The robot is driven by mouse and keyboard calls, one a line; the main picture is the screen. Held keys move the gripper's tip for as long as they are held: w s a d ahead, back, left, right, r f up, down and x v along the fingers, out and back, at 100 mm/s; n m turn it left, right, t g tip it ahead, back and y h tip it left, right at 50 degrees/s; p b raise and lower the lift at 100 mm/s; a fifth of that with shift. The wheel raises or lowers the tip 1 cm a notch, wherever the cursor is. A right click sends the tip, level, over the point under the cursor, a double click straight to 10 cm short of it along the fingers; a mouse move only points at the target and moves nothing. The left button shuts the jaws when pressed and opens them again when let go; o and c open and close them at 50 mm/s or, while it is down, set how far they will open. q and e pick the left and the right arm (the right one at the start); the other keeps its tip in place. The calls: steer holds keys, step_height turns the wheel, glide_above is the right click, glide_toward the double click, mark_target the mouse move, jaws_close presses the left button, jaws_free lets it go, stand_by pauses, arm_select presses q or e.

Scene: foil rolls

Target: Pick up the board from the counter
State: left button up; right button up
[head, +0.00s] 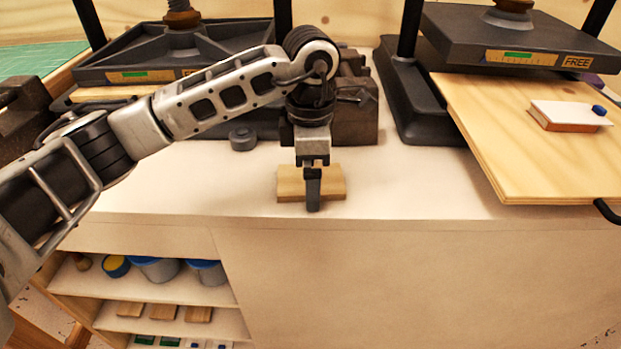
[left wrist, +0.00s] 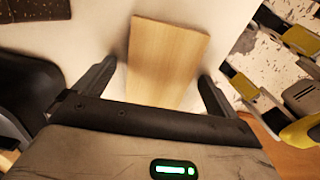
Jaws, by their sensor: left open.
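The board (head: 331,184) is a small light wooden rectangle lying flat on the pale counter (head: 230,185), close to its front edge. My left gripper (head: 313,200) hangs over the board from above, hiding the middle of it in the head view. In the left wrist view the board (left wrist: 165,60) lies between and beyond the two dark fingers of my left gripper (left wrist: 155,85). The fingers are spread apart on either side of it, with a gap to each. Whether the fingertips reach down to the counter is hard to tell. My right gripper is not in view.
A dark press (head: 180,55) stands behind on the left, and another press (head: 520,50) on the right. A large plywood sheet (head: 490,125) holding a book (head: 566,116) juts out at right. A dark block (head: 355,105) and small round weight (head: 243,138) sit behind the gripper. Shelves (head: 140,287) are below.

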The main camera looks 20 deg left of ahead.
arm_select(q)
steer(key=c, duration=1.1)
steer(key=shift+r, duration=0.15)
